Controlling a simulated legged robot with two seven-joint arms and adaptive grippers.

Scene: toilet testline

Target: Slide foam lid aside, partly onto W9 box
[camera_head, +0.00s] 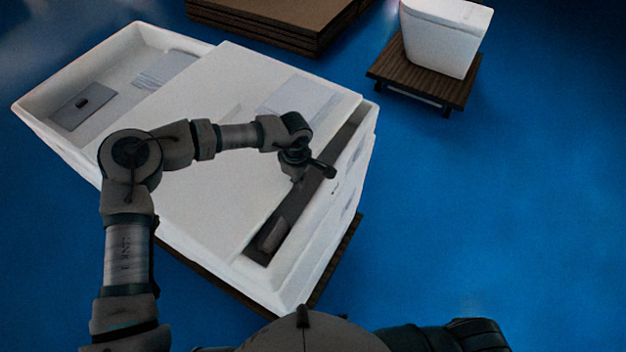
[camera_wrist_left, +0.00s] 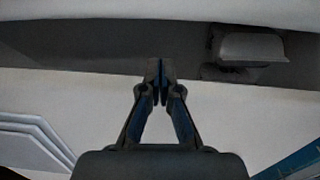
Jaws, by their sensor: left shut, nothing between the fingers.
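The foam lid (camera_head: 190,200) is a flat white panel lying over a white foam box (camera_head: 335,225). Its left part overlaps a second white box (camera_head: 45,115) at the left, presumably W9; no label is readable. Along the lid's right edge a long dark opening shows. My left gripper (camera_head: 298,172) is shut and empty at this edge. In the left wrist view its fingertips (camera_wrist_left: 157,72) meet in front of the dark opening, with the pale lid (camera_wrist_left: 90,100) below. I cannot tell whether they touch the lid. My right gripper is not in view.
The opening holds a dark grey block (camera_head: 273,235). The left box holds a grey plate (camera_head: 83,106). A white toilet (camera_head: 445,35) stands on a dark pallet (camera_head: 420,82) at the upper right. Brown stacked sheets (camera_head: 270,20) lie at the back. The blue floor at right is clear.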

